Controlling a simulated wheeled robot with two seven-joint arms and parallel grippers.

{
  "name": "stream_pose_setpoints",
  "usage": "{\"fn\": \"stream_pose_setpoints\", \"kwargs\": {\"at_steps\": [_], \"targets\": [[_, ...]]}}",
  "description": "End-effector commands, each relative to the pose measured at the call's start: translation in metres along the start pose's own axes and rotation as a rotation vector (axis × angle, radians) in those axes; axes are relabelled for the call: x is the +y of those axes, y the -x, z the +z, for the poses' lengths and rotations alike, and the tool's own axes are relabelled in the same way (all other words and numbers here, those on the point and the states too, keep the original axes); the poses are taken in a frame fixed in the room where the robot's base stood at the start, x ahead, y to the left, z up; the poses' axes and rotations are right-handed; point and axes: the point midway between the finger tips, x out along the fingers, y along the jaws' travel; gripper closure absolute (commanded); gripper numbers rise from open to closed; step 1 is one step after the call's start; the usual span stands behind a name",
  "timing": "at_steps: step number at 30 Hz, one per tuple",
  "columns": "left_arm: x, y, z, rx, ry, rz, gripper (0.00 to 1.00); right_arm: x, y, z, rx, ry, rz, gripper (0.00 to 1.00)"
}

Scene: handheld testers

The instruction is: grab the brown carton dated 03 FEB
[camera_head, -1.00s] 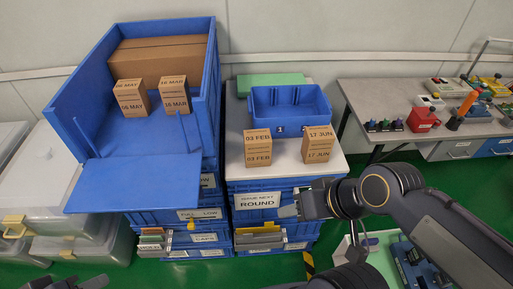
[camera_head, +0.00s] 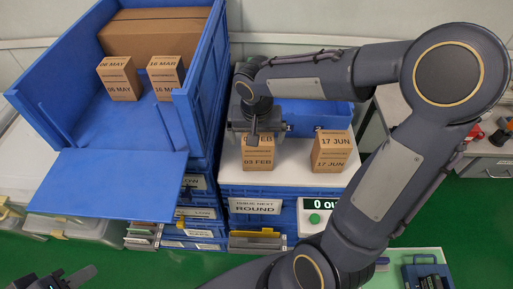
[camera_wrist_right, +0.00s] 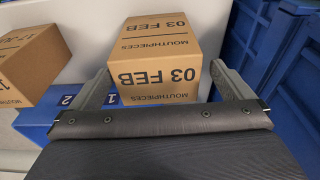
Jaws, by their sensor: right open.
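The brown carton dated 03 FEB (camera_head: 258,157) stands on the light top of the middle stack in the head view, its upper part partly covered by my right gripper (camera_head: 252,128). In the right wrist view the carton (camera_wrist_right: 155,60) sits between the two spread fingers of my right gripper (camera_wrist_right: 160,72), printed 03 FEB and MOUTHPIECES. The fingers are open, one on each side; I cannot tell whether either touches it. My left gripper (camera_head: 55,280) is at the bottom left corner, away from the cartons, cut by the frame edge; its opening is unclear.
A blue crate (camera_head: 120,185) at left, flap lowered, holds cartons 06 MAY (camera_head: 119,80) and 16 MAR (camera_head: 164,78).

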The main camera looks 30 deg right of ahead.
Motion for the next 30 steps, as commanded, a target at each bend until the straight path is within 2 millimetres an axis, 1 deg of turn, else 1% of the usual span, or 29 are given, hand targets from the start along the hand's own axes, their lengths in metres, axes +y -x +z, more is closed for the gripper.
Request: {"fn": "stream_pose_setpoints", "kwargs": {"at_steps": [6, 9, 12, 18, 19, 30], "targets": [[0.000, -0.001, 0.000, 0.000, 0.000, 0.000, 0.64, 0.003, -0.033, 0.002, -0.006, -0.001, 0.002, 0.00], [-0.001, -0.002, 0.001, 0.000, 0.000, 0.000, 0.64, 0.003, -0.045, 0.002, -0.004, 0.001, 0.001, 0.00], [-0.001, -0.003, 0.001, 0.000, 0.000, 0.000, 0.64, 0.003, -0.051, 0.001, -0.002, 0.000, -0.001, 0.00], [-0.001, -0.002, 0.001, 0.000, 0.000, 0.000, 0.64, 0.003, -0.052, 0.001, -0.001, 0.000, -0.001, 0.00], [-0.001, -0.002, 0.001, 0.000, 0.000, 0.000, 0.64, 0.003, -0.051, 0.001, -0.001, 0.000, -0.001, 0.01], [-0.001, -0.002, 0.001, 0.000, 0.000, 0.000, 0.64, 0.002, -0.051, 0.001, -0.001, 0.000, -0.001, 0.49]]}}
